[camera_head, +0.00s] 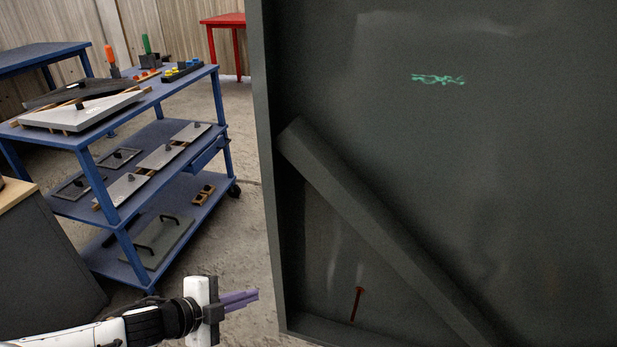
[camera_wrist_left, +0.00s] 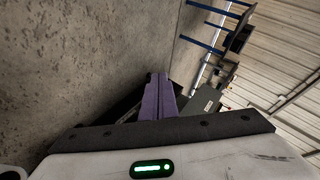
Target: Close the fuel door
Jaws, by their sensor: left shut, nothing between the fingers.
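A large dark grey-green panel (camera_head: 440,150) fills the right half of the head view. It has a raised rim, a diagonal brace (camera_head: 370,225) and a green scrawl near its top. It looks like the inner face of the fuel door, though I cannot see hinges or a latch. My left gripper (camera_head: 240,299) is shut and empty, with its purple fingers pointing right toward the panel's lower left edge, apart from it in the picture. The shut fingers also show in the left wrist view (camera_wrist_left: 158,97). My right gripper is not in view.
A blue shelf cart (camera_head: 217,100) with grey plates and tools stands at the left. A red table (camera_head: 225,19) and a blue table (camera_head: 40,52) are behind. A wood-topped cabinet (camera_head: 40,255) is at the lower left. A red bar (camera_head: 356,304) shows low on the panel. Concrete floor lies between cart and panel.

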